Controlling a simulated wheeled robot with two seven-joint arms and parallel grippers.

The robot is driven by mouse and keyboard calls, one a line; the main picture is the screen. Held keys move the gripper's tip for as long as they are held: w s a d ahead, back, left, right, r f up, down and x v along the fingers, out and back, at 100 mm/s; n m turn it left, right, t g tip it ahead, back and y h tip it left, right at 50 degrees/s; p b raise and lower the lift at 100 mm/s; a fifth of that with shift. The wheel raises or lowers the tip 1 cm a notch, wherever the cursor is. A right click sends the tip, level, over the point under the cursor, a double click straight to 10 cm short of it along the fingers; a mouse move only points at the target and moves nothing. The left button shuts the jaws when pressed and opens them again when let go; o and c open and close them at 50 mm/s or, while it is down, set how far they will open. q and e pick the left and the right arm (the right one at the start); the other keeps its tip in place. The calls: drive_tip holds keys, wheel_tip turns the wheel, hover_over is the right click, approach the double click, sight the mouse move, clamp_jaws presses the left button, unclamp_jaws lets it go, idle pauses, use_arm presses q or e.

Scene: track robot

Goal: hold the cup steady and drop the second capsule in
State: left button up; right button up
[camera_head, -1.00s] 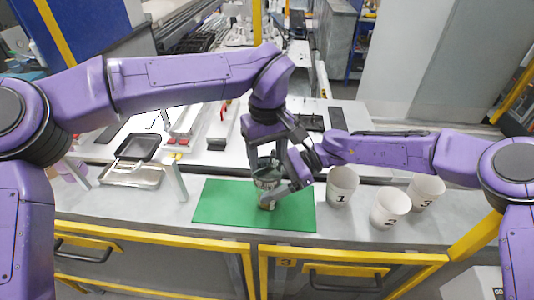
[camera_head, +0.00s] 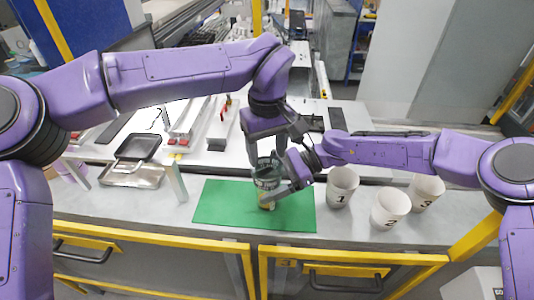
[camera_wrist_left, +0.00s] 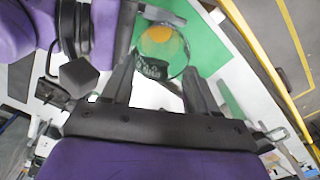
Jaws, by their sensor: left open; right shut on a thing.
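A clear cup (camera_head: 267,182) stands on the green mat (camera_head: 222,203). My right gripper (camera_head: 270,194) is shut on the cup from the right. My left gripper (camera_head: 268,157) is open just above the cup, and its fingers partly cover the cup's top in the head view. In the left wrist view, I look down into the cup (camera_wrist_left: 160,45) beyond the open fingers of my left gripper (camera_wrist_left: 158,82). Something orange-yellow (camera_wrist_left: 160,40) shows inside the cup. I cannot tell how many capsules it is. No capsule shows between my left fingers.
White cups marked 1 (camera_head: 340,188), 2 (camera_head: 389,209) and 3 (camera_head: 425,191) stand right of the mat. A black tray (camera_head: 138,148) and a metal tray (camera_head: 133,175) are at the left. The mat's left part is clear.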

drive_tip(key=o, duration=1.2)
use_arm(q)
wheel_tip(320, 180, up, 4)
drive_tip(key=shift+r, duration=0.15)
use_arm(e)
drive_tip(key=v, duration=1.2)
